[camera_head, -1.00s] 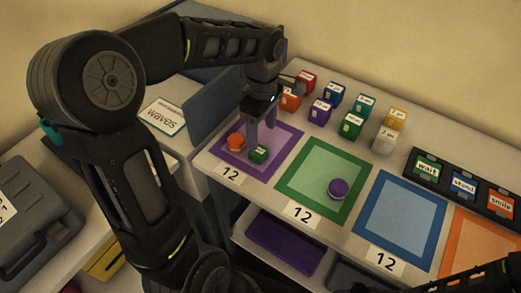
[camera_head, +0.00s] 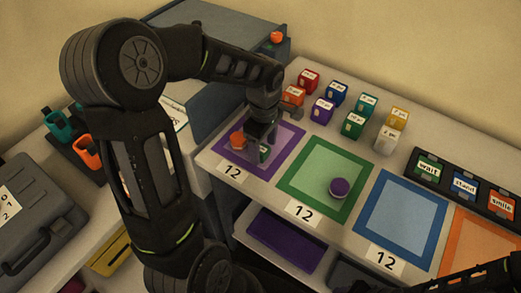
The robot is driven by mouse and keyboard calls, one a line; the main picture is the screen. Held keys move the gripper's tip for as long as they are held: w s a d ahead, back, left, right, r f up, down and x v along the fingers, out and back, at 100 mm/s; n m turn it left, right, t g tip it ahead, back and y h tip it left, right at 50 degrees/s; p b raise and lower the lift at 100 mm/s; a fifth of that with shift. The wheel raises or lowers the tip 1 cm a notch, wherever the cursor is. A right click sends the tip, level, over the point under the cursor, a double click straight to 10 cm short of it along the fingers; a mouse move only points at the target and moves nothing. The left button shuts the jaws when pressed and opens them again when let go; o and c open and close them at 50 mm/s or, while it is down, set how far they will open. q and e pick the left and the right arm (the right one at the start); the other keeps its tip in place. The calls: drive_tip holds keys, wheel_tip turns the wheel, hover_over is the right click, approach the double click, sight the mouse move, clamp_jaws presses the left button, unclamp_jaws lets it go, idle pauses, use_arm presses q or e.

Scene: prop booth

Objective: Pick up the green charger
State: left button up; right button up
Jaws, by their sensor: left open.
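A small green block (camera_head: 264,153), which may be the green charger, sits on the purple-bordered mat (camera_head: 290,142). An orange rounded piece (camera_head: 238,140) sits close to its left on the same mat. My left gripper (camera_head: 262,142) is open, pointing down, low over the mat at the green block. Its fingers hide part of the block, and I cannot tell whether they touch it. Another green block (camera_head: 354,125) stands among the labelled blocks behind. My right gripper does not show; only a dark part of my right arm is at the lower right.
A purple disc (camera_head: 339,187) lies on the green mat (camera_head: 289,190). The blue mat (camera_head: 369,223) is empty. Several coloured blocks stand in rows at the back. A dark tray (camera_head: 447,178) holds labelled blocks at right. A grey case (camera_head: 35,225) is at left.

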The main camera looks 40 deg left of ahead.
use_arm(q)
drive_tip(key=shift+f, duration=0.4)
clamp_jaws()
idle(0.8)
